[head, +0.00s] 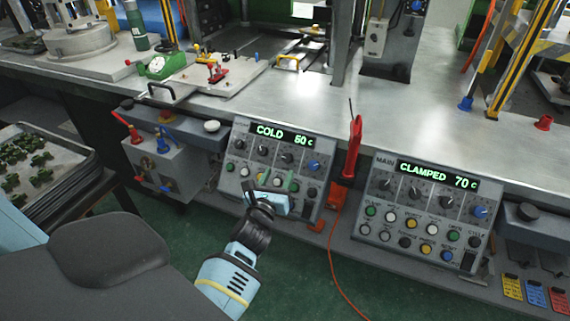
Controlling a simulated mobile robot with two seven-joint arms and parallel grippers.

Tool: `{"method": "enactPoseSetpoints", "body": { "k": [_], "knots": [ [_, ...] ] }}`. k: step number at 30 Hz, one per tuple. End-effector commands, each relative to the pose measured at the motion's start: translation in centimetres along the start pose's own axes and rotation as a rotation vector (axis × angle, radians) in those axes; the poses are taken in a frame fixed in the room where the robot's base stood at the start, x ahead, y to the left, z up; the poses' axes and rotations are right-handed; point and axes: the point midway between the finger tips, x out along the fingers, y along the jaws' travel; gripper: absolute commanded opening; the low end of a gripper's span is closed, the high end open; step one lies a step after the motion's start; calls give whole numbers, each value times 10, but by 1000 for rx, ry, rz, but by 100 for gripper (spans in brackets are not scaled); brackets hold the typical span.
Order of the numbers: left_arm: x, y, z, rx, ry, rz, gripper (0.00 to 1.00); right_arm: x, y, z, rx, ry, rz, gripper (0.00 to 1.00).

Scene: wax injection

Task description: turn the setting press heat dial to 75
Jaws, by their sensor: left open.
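The left control panel (228,181) has a green display (283,134) reading COLD 50 c. Its small title is too small to read, so I cannot confirm from lettering that it is the setting press. Below the display is a row of dark dials and, at the right end, a blue dial (315,166). My left gripper (279,186) is open in front of this panel's lower button rows, below and left of the blue dial and apart from it. It hides some buttons. My right gripper is not in view.
A second panel labelled MAIN (384,160) reads CLAMPED 70 c and has its own blue dial (480,211). A red-handled tool (352,150) stands between the panels. A valve box (160,165) is to the left. The metal bench (290,95) lies behind and above.

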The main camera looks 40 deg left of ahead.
Motion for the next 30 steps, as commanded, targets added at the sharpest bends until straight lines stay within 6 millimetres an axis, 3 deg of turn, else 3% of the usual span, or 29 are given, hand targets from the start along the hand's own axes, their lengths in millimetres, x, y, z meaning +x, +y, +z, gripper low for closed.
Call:
{"method": "enactPoseSetpoints", "body": {
  "k": [6,12,25,30],
  "knots": [
    [33,0,0,1,-1,0,49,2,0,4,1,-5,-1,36],
    [55,0,0,2,-1,0,49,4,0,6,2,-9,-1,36],
    [62,0,0,2,-1,0,49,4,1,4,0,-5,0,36],
    [62,0,0,2,-1,0,27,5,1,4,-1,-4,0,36]
  ]
}}
